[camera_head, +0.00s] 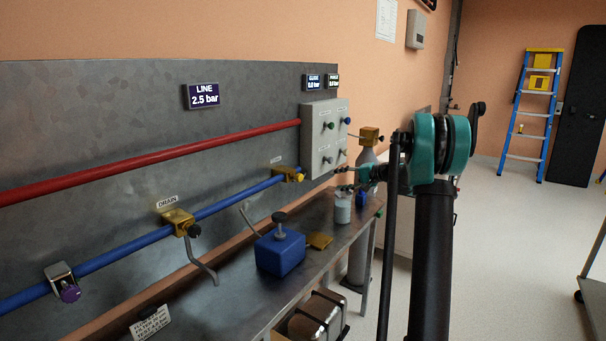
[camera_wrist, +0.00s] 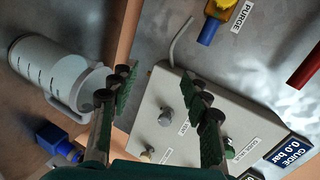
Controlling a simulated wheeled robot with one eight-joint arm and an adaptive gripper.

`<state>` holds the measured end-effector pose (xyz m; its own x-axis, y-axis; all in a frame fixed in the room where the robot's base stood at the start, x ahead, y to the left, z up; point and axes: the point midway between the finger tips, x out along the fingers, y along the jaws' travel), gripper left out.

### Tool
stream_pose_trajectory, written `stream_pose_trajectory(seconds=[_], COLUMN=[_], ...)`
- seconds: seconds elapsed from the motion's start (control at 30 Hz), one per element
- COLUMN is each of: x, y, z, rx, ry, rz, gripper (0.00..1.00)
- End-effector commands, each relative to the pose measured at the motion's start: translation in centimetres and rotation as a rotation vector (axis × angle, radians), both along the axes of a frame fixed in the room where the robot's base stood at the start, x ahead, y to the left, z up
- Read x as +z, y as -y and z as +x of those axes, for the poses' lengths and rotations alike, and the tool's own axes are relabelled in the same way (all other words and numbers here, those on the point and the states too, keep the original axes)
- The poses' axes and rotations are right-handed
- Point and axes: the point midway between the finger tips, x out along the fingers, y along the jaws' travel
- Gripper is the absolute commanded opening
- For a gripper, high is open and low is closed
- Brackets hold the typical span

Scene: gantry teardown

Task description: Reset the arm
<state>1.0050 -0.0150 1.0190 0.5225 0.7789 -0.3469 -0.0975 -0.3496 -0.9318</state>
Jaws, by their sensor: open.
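My gripper (camera_wrist: 157,82) is open and empty in the wrist view, its two dark green-padded fingers apart in front of the grey control box (camera_wrist: 205,125). In the head view my gripper (camera_head: 345,178) is small and close to the lower right of the control box (camera_head: 313,150), above the cup (camera_head: 342,207). My teal arm (camera_head: 423,150) reaches from the right toward the wall panel. I cannot tell whether the fingers touch anything.
The bench (camera_head: 330,240) runs along the wall panel and holds a blue block with a knob (camera_head: 280,250). Red (camera_head: 150,160) and blue (camera_head: 130,255) pipes cross the panel. The line display (camera_head: 203,96) reads 2.5 bar. Open floor (camera_head: 515,230) lies to the right.

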Motion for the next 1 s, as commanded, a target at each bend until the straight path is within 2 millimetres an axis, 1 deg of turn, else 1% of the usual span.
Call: stream_pose_trajectory(seconds=[0.03,0.17,0.2,0.27,0.3,0.37,0.4,0.47,0.5,0.57,0.6,0.63,0.67,0.7,0.77,0.8,0.87,0.9,1.0], x=[-0.3,-1.8,-2.3,-3.1,-3.7,-4.6,-5.2,-6.2,-6.9,-8.0,-8.7,-9.3,-9.9,-10.6,-11.9,-12.7,-13.9,-14.7,-16.5], y=[-1.0,-2.7,-3.1,-3.5,-3.8,-4.0,-4.1,-4.2,-4.1,-3.9,-3.7,-3.6,-3.3,-3.0,-2.5,-2.0,-1.3,-0.8,0.5], z=[-2.2,-7.8,-9.6,-12.3,-14.2,-17.0,-18.9,-21.8,-23.7,-26.6,-28.6,-30.1,-31.5,-33.5,-36.4,-38.3,-41.1,-42.9,-46.6], rx=[0.011,0.036,0.043,0.053,0.061,0.071,0.079,0.090,0.096,0.107,0.115,0.120,0.126,0.133,0.143,0.150,0.160,0.166,0.179], ry=[-0.011,-0.037,-0.044,-0.054,-0.061,-0.069,-0.074,-0.081,-0.085,-0.091,-0.093,-0.095,-0.097,-0.100,-0.102,-0.103,-0.104,-0.104,-0.105], rz=[-0.049,-0.186,-0.229,-0.292,-0.335,-0.398,-0.440,-0.505,-0.549,-0.613,-0.656,-0.688,-0.720,-0.763,-0.828,-0.872,-0.936,-0.976,-1.067], gripper=[0.48,0.48,0.48,0.48,0.48,0.48,0.48,0.48,0.48,0.48,0.48,0.48,0.48,0.48,0.48,0.48,0.48,0.48,0.48])
